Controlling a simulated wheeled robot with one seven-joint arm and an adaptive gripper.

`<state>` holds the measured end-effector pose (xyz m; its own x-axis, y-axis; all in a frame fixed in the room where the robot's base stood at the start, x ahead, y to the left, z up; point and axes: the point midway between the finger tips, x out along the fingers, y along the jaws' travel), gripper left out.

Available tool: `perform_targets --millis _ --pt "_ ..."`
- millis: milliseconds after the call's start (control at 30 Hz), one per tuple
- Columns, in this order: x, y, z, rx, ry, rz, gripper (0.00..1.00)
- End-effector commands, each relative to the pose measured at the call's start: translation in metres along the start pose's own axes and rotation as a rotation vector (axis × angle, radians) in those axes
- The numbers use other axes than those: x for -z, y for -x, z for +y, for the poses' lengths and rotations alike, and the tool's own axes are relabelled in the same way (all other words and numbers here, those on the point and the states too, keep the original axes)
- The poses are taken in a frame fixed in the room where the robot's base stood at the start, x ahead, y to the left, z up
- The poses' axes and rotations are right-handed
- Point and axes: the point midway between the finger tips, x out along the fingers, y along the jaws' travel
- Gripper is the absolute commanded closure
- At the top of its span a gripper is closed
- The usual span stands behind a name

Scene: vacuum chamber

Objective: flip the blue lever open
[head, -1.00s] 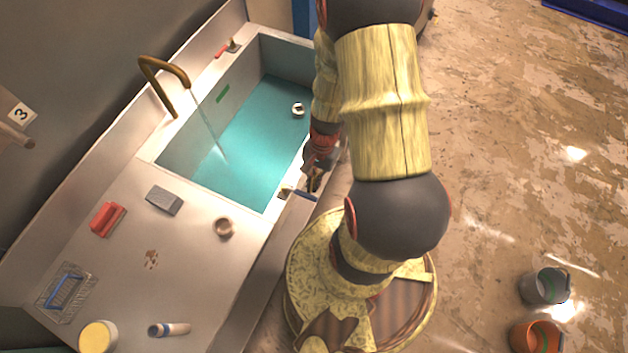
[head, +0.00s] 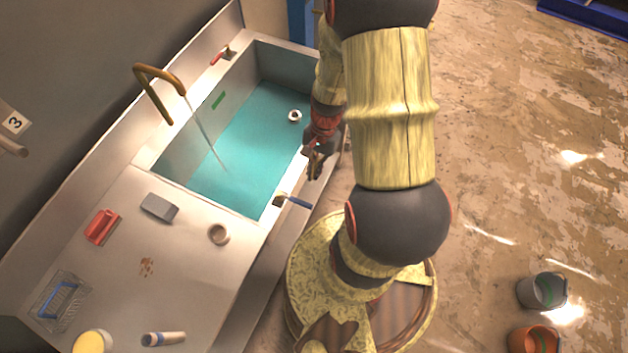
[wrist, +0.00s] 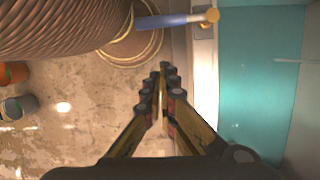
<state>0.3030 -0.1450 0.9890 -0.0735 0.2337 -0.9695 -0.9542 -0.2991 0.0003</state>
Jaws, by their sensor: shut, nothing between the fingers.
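The blue lever (head: 298,202) is on the front rim of the sink, near the basin's near corner. Its handle sticks out past the rim toward my base. In the wrist view the blue handle (wrist: 168,21) runs left from a brass-coloured pivot (wrist: 208,16) at the top. My gripper (head: 315,174) is beside the front rim, a little farther along it than the lever and apart from it. In the wrist view my gripper's fingers (wrist: 161,82) are together and empty, below the handle in the picture, over the floor beside the rim.
The sink basin (head: 240,150) holds teal water under a running brass tap (head: 158,85). A red-handled lever (head: 222,54) is on the far rim. A red brush (head: 102,227), grey block (head: 159,207) and small cup (head: 218,234) stand on the counter. Buckets (head: 541,291) are on the floor.

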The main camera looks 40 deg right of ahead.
Motion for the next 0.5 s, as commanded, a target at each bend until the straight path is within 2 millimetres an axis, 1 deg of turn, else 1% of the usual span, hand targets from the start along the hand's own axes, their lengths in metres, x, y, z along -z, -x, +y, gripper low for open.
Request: perform_targets --millis 33,100,200,333,500 --pt "0.001 0.011 -0.001 0.002 -0.001 0.002 1.0" --pt "0.001 0.022 -0.001 0.001 -0.001 0.002 1.0" --pt "0.001 0.034 -0.001 0.001 -0.001 0.001 1.0" --pt "0.001 0.042 -0.001 0.0 -0.001 0.0 1.0" --pt "0.0 0.044 -0.001 -0.001 -0.001 -0.001 1.0"
